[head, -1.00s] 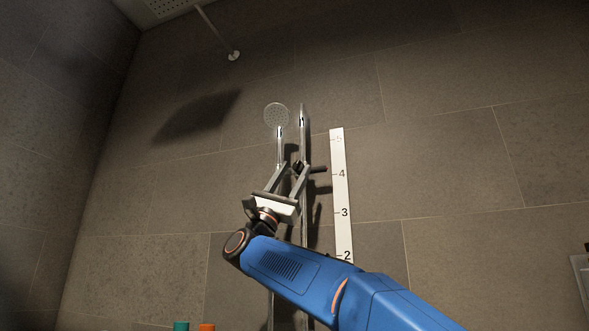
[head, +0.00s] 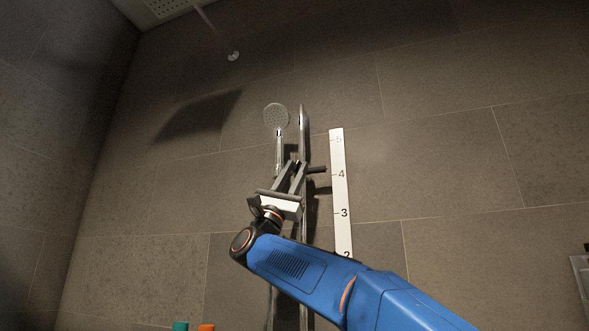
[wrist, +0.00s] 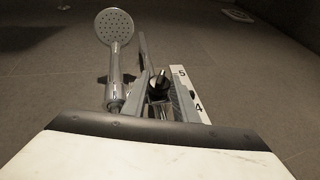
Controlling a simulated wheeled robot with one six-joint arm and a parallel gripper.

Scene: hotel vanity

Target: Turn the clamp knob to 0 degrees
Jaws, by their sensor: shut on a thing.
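The clamp knob (wrist: 159,86) is a small dark round piece with a pale mark, on the slider of the shower rail. In the wrist view it sits between the two grey fingers of my gripper (wrist: 161,82). My gripper (head: 297,166) reaches up to the clamp in the head view, with its fingers close together and shut on the knob. The fingers hide most of the knob there. A dark bar (head: 317,169) sticks out to the right of the clamp. The knob's exact angle cannot be read.
The hand shower (head: 276,117) hangs just left of the rail (head: 303,125). A white numbered scale strip (head: 340,190) is fixed on the wall to the right. A teal cap (head: 180,326) and an orange cap (head: 207,327) show at the bottom edge. The tiled wall lies close behind.

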